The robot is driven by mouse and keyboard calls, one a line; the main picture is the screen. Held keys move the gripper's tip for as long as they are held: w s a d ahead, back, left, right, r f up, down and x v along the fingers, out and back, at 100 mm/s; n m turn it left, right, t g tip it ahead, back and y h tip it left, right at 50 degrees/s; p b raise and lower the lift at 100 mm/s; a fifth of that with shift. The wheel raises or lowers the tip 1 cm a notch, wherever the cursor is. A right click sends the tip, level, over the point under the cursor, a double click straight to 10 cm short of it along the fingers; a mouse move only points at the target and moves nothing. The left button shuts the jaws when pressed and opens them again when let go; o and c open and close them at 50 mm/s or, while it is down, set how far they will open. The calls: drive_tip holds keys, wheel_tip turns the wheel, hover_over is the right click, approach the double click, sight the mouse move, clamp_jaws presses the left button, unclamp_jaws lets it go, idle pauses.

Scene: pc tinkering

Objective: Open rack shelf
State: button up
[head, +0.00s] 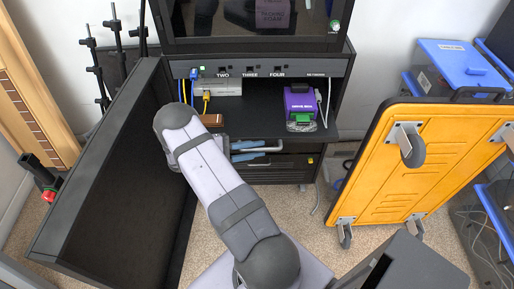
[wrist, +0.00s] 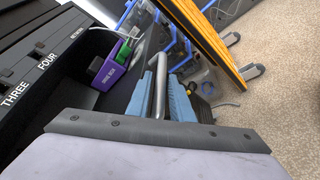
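The black rack (head: 345,75) stands open at the front, with its door (head: 100,170) swung out to the left. Below its open bay is a dark shelf or drawer front (head: 285,170). A grey metal bar handle (head: 272,149) runs along it and also shows in the wrist view (wrist: 160,80). My gripper (head: 247,151) has blue fingers, seen partly behind my arm. In the wrist view, the fingers (wrist: 160,103) lie on both sides of the handle, close against it, and appear shut on it. The handle's near end is hidden. The shelf looks closed in the rack.
A purple box (head: 300,103) with a green connector and a white box (head: 218,88) with cables sit in the bay. A yellow panel on wheels (head: 420,170) stands close on the right. Carpet (head: 300,215) in front of the rack is clear.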

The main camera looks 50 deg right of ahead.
drive_tip(key=shift+s+d+f, duration=0.1)
drive_tip(key=shift+s+d, duration=0.05)
drive_tip(key=shift+d, duration=0.15)
drive_tip(key=shift+c, duration=0.7)
clamp_jaws()
drive_tip(key=shift+s+a, duration=0.1)
drive_tip(key=shift+a, duration=0.05)
drive_tip(key=s+a+p, duration=0.4)
drive_tip(key=s+a, duration=1)
drive_tip(key=shift+s, duration=0.15)
drive_tip(key=shift+o, duration=0.7)
unclamp_jaws()
drive_tip(key=shift+a, duration=0.1)
